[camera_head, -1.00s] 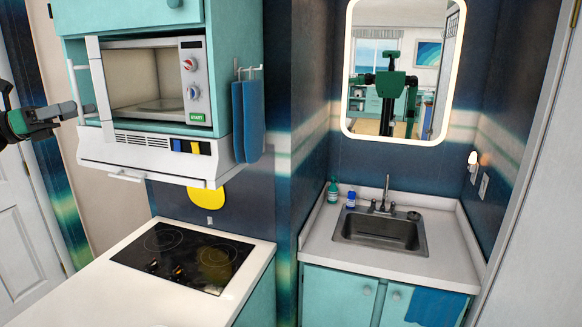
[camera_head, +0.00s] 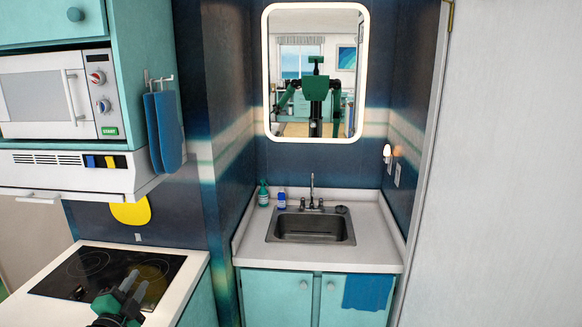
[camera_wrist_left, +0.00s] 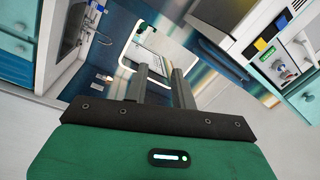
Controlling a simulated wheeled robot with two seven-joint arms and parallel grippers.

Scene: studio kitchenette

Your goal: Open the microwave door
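The white microwave (camera_head: 20,129) sits in a teal cabinet at the left in the head view. Its door (camera_head: 33,96) lies across the opening and looks shut, with a vertical handle (camera_head: 70,95) at its right side, beside the control knobs. My left gripper (camera_head: 137,283) is low at the bottom left, over the front edge of the cooktop counter, well below and right of the microwave. Its two fingers stand apart with nothing between them, as the left wrist view (camera_wrist_left: 160,68) also shows. My right gripper is not in view directly.
The white range hood (camera_head: 72,176) juts out beneath the microwave, above the black cooktop (camera_head: 105,273). Blue mitts (camera_head: 164,132) hang on the cabinet side. A sink (camera_head: 312,229) and lit mirror (camera_head: 317,135) are in the middle. The mirror reflects my body.

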